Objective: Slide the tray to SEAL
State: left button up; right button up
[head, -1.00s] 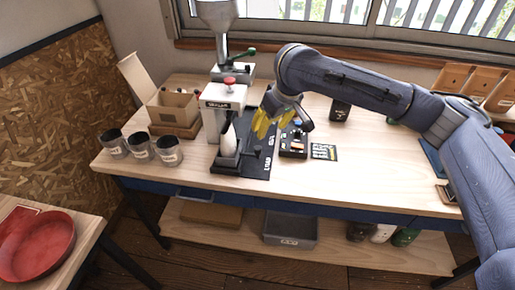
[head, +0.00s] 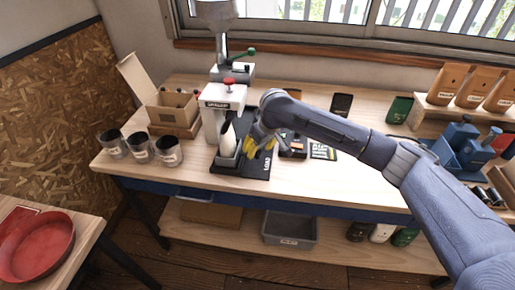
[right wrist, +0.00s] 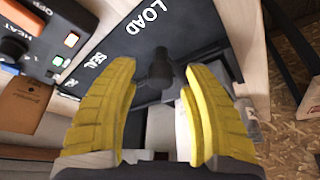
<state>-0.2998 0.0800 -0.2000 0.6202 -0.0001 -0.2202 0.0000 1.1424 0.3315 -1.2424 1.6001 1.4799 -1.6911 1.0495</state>
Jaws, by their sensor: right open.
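The sealer (head: 222,104) stands on the bench with a dark base plate (head: 256,172) in front. The dark tray (head: 222,160) sits low at its front, with a pale upright pouch (head: 228,139) on it. My right gripper (head: 258,148) is at the tray's right side, over the plate, hiding the SEAL label in the head view. In the right wrist view my yellow fingers (right wrist: 160,105) are open, with a dark knob (right wrist: 160,66) between their tips, apparently not gripped. The knob is nearer the LOAD label (right wrist: 147,17) than the SEAL label (right wrist: 86,69). My left gripper is not in view.
A control box (head: 293,146) with lit buttons and a dark card (head: 322,151) lie right of the plate. Several dark cups (head: 140,146) and an open carton (head: 172,107) stand left. Brown pouches (head: 447,84) and a blue device (head: 462,145) are at the right.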

jog(key=shift+f, duration=0.15)
grip_shut()
dwell(0.4)
